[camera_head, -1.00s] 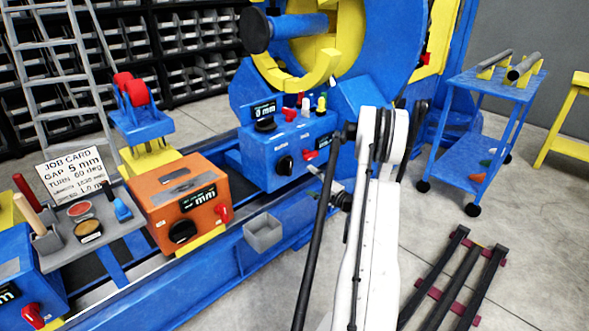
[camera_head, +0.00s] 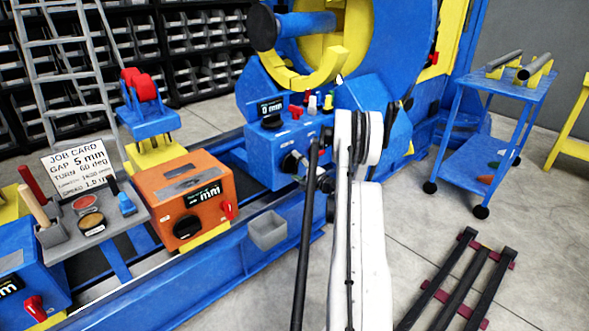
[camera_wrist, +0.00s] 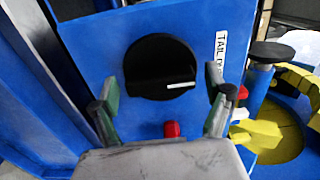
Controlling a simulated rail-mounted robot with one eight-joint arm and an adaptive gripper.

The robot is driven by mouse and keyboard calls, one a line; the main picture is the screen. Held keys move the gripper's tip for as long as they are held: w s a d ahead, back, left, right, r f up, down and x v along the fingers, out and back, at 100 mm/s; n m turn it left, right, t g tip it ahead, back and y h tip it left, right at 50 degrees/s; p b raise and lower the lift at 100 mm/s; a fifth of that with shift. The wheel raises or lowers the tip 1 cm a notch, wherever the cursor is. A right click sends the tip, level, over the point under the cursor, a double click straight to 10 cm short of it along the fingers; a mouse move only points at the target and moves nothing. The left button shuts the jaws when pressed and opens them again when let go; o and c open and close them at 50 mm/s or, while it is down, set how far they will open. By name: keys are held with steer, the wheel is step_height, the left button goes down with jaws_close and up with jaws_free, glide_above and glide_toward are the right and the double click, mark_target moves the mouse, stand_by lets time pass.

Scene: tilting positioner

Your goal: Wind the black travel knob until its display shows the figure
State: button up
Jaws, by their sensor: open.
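The black knob (camera_wrist: 160,67) has a white pointer line and sits on a blue panel in the wrist view. It also shows on the blue box (camera_head: 262,151) in the head view, partly behind my gripper (camera_head: 301,172). A small display (camera_head: 270,107) on top of this box seems to read 0 mm. In the wrist view my gripper (camera_wrist: 162,97) is open, its two fingers apart at either side below the knob's middle. I cannot tell whether they touch it. The job card (camera_head: 76,170) reads GAP 5 mm, TURN 60 deg.
An orange box (camera_head: 187,198) with its own black knob (camera_head: 187,226) and mm display stands to the left. A grey bin (camera_head: 267,230) hangs on the blue rail. A red button (camera_wrist: 172,129) sits near the knob. A blue cart (camera_head: 491,120) stands at right.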

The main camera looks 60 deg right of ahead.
steer(key=shift+w+d, duration=0.1)
steer(key=shift+w, duration=0.25)
steer(key=shift+c, duration=0.3)
steer(key=c, duration=0.8)
steer(key=shift+c, duration=0.2)
steer(key=shift+m, duration=0.4)
steer(key=o, duration=0.9)
